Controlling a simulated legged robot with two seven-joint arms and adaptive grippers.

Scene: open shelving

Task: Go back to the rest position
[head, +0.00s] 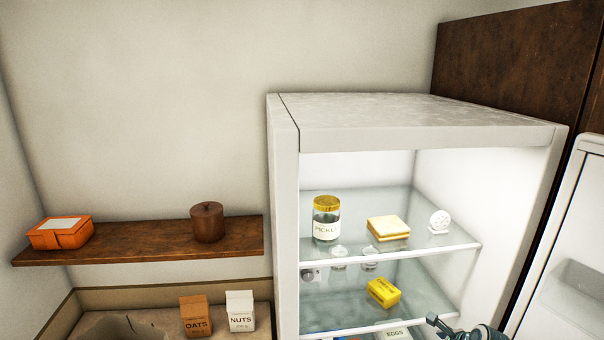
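Part of my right gripper (457,328) shows at the bottom edge of the head view, in front of the lower right of the open fridge (284,200). Most of it is cut off by the picture edge, so I cannot tell whether it is open or shut. I see nothing held in the part that shows. My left gripper is not in view.
The fridge holds a pickle jar (326,220), a sandwich-like item (388,228), a white dial (439,221), a yellow pack (384,292) and eggs (394,333). Its door (570,240) stands open at right. A wooden shelf (150,252) is at left, above oats (195,316) and nuts (240,311).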

